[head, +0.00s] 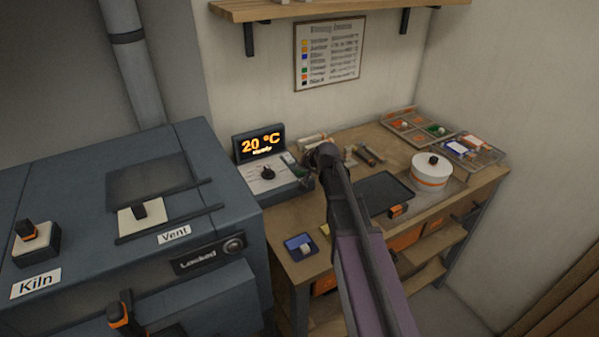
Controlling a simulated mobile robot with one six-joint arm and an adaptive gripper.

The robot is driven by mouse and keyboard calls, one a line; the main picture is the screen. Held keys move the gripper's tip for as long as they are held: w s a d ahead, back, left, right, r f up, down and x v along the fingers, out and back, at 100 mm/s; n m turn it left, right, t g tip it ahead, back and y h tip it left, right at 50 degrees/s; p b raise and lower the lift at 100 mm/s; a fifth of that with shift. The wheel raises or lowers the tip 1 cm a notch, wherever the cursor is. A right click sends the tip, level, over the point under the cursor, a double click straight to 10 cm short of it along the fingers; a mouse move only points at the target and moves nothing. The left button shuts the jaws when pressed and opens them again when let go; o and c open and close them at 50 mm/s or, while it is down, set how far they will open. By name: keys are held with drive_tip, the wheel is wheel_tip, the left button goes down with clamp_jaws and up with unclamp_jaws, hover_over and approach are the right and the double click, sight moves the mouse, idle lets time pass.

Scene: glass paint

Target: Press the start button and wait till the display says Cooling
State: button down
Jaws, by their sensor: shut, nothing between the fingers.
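The control box (271,178) stands on the left end of the wooden bench, beside the kiln. Its display (260,144) reads "20 °C" in orange, with a smaller line below that is too blurred to read surely. A dark knob sits on the sloped panel, with a small green spot to its right that may be the start button (289,158). My gripper (309,180) is shut and empty at the right edge of the control box. I cannot tell whether it touches the box. My arm comes up from the lower right and hides part of the bench.
The grey kiln (95,200) fills the left, with a "Vent" label, a "Locked" plate and orange-tipped handles. A shelf (320,8) hangs above.

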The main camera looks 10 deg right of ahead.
sight(300, 172)
drive_tip(key=shift+f, duration=0.2)
drive_tip(key=shift+r, duration=0.25)
idle(0.4)
drive_tip(key=shift+r+p, duration=0.65)
drive_tip(key=shift+p, duration=0.1)
wheel_tip(300, 172, up, 5)
drive_tip(key=p, duration=0.5)
idle(0.9)
drive_tip(key=s+f+n+g+h, duration=0.1)
drive_tip(key=s+f+g, duration=0.1)
drive_tip(key=s, duration=0.7)
drive_tip(key=s+f+n+g+h, duration=0.1)
drive_tip(key=s+g, duration=0.2)
drive_tip(key=s, duration=0.7)
drive_tip(key=s+f+n+g+h, duration=0.1)
drive_tip(key=s+f+n+g, duration=0.1)
drive_tip(key=s, duration=0.7)
drive_tip(key=shift+s+a+f+g+h, duration=0.1)
drive_tip(key=shift+s+f+g+h, duration=0.3)
drive_tip(key=shift+g, duration=0.3)
